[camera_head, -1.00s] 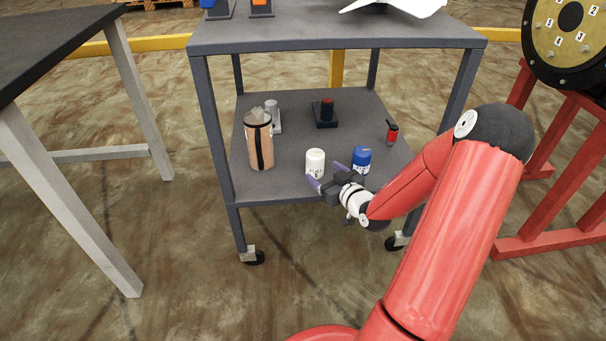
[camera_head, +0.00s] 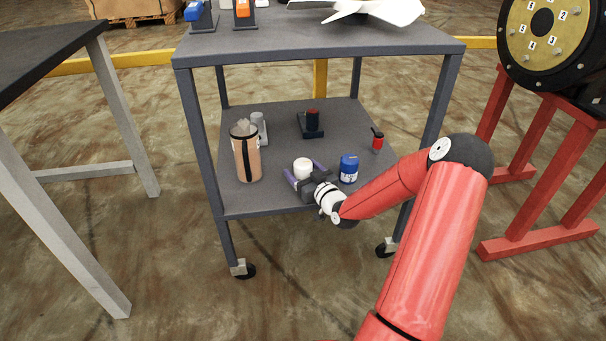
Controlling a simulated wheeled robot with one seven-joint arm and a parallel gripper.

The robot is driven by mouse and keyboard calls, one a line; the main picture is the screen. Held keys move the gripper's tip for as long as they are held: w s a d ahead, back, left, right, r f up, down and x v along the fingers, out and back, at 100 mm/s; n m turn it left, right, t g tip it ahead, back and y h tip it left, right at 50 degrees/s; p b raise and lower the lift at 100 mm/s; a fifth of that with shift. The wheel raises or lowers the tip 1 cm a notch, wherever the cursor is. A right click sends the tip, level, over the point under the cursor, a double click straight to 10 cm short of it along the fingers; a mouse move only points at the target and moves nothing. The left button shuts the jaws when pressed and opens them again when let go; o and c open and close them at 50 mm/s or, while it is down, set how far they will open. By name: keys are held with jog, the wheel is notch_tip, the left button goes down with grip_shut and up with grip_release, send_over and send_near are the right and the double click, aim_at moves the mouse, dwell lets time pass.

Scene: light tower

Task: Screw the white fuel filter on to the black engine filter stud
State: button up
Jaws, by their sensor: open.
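The white filter (camera_head: 303,164) stands upright on the lower shelf (camera_head: 222,201) of the grey cart, near the front edge. My gripper (camera_head: 304,174) is open, with its purple fingers on either side of the filter's body. Its front hides the filter's lower part, and I cannot tell whether the fingers touch it. A black stand with a reddish-brown top (camera_head: 312,121) sits farther back on the shelf. A grey stand with a grey cylinder (camera_head: 258,122) is to its left. I cannot tell which of them carries the black engine filter stud.
A blue filter (camera_head: 348,168) stands just right of my gripper. A small red bottle-like item (camera_head: 377,140) is at the shelf's right. A tan container with a black strip (camera_head: 246,158) stands to the left. The cart's legs and upper shelf (camera_head: 300,43) frame the space.

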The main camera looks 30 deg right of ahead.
jog(key=c, duration=1.1)
jog(key=shift+c, duration=1.2)
jog(key=shift+r, duration=0.15)
